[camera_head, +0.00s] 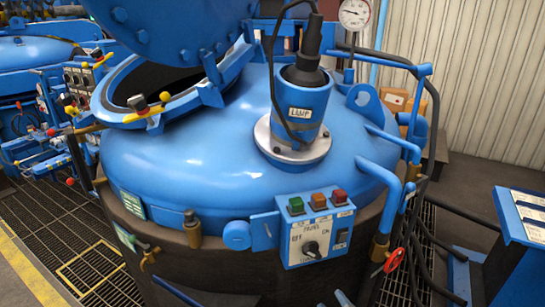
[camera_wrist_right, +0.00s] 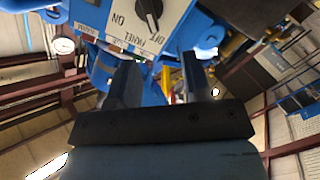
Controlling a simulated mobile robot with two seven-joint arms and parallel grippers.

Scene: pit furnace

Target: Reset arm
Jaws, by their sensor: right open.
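My right gripper (camera_wrist_right: 160,65) shows in the right wrist view, with its two dark fingers apart and nothing visible between them. The light blue control box (camera_wrist_right: 120,28) with a dark knob (camera_wrist_right: 150,12) appears upside down just past the fingertips; I cannot tell the exact gap. In the head view the same control box (camera_head: 290,249) sits on the front of the blue furnace (camera_head: 190,165), with green, orange and red buttons above the dark knob (camera_head: 311,248). My left gripper is in neither view. The right gripper is not clearly visible in the head view.
A round blue lid (camera_head: 175,25) stands raised over the furnace opening at the back left. A blue console (camera_head: 520,215) stands at the right edge.

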